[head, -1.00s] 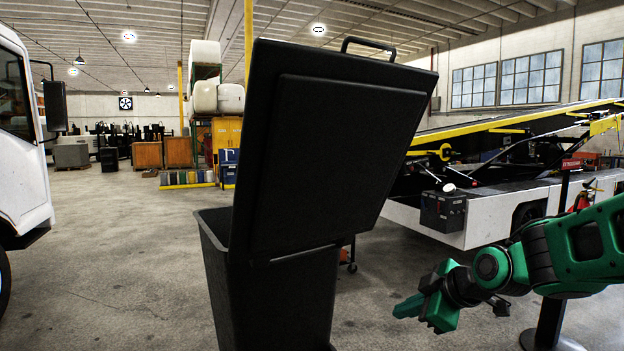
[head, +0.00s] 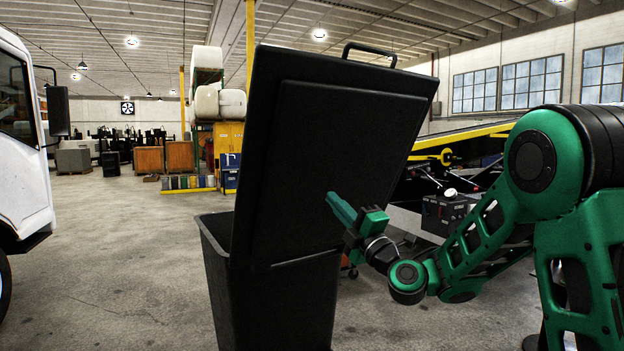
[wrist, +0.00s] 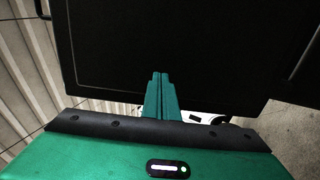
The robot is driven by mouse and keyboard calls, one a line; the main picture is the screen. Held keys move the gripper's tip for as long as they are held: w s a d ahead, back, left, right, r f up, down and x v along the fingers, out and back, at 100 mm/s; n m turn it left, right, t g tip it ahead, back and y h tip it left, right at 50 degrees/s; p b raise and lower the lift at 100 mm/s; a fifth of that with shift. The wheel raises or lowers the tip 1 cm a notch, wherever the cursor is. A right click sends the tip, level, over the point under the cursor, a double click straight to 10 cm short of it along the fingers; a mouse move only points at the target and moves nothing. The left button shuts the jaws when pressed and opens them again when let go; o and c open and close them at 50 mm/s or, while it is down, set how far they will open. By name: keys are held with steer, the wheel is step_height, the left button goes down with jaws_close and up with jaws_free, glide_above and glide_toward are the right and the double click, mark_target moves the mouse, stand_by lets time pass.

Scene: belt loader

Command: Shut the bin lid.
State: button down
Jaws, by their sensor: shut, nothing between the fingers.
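A black bin (head: 222,260) stands upright on the floor in the middle of the head view. Its black lid (head: 310,150) is open, standing up and tilted to the right, with a handle (head: 368,48) on its top edge. My gripper (head: 335,203) is shut and empty, in front of the lower right part of the lid. In the wrist view my shut fingers (wrist: 161,78) point at the lid (wrist: 180,45), which fills most of the picture. I cannot tell whether the fingertips touch the lid.
A white truck (head: 22,150) stands at the left edge. A belt loader (head: 470,135) stands behind the bin to the right. Cabinets and colored containers (head: 188,182) are at the back. The floor left of the bin is clear.

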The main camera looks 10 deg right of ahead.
mark_target(305, 167)
steer(key=x, duration=1.3)
steer(key=shift+w+r, duration=0.15)
steer(key=shift+r, duration=0.1)
